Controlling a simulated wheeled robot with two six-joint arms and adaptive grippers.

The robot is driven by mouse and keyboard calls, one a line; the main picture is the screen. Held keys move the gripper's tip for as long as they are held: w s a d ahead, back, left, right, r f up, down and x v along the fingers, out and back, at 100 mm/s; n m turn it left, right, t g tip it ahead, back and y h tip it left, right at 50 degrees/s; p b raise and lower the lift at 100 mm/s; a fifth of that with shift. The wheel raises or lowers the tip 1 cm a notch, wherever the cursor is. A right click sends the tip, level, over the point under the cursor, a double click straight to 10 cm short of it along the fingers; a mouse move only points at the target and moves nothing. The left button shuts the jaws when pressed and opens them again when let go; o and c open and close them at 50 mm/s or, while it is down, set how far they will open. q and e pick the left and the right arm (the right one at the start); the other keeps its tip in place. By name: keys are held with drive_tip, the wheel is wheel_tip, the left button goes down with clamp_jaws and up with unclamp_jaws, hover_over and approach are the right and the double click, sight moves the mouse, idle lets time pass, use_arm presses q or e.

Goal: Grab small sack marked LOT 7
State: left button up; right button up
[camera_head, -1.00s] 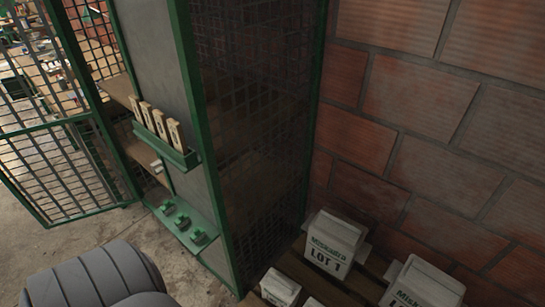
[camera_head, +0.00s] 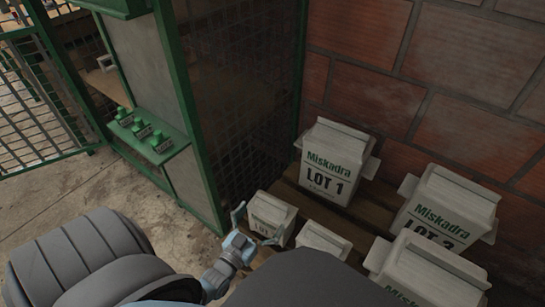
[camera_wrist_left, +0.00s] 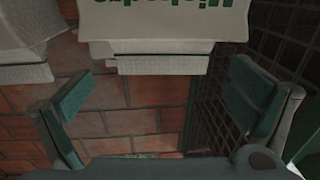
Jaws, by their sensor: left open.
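No sack that I can read as LOT 7 shows. A small white sack (camera_head: 272,215) stands upright on the wooden pallet in the head view. Its label starts with "LO", but the number is too small to read. A second small sack (camera_head: 323,240) stands to its right, its front mostly hidden by my arm. My left gripper (camera_head: 256,226) is open and empty, its fingers just in front of the first small sack; I cannot tell whether they touch it. In the left wrist view its fingers (camera_wrist_left: 165,98) are spread, with nothing between them. My right gripper is out of view.
Larger Miskadra sacks stand behind and to the right: LOT 1 (camera_head: 332,165), another (camera_head: 445,205) with an unclear number, and one more (camera_head: 420,270). A green mesh cage (camera_head: 215,110) and a brick wall (camera_head: 470,130) close in the back. Wooden pallet boards (camera_head: 350,212) lie underneath.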

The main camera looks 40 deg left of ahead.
sight(271, 203)
use_arm(q)
drive_tip(key=w, duration=0.2)
drive_tip(key=w+b, duration=0.1)
drive_tip(key=w, duration=0.1)
drive_tip(key=w+a+b, duration=0.1)
drive_tip(key=w, duration=0.1)
drive_tip(key=shift+f, duration=0.1)
drive_tip(key=c, duration=1.5)
drive_tip(key=shift+c, duration=0.9)
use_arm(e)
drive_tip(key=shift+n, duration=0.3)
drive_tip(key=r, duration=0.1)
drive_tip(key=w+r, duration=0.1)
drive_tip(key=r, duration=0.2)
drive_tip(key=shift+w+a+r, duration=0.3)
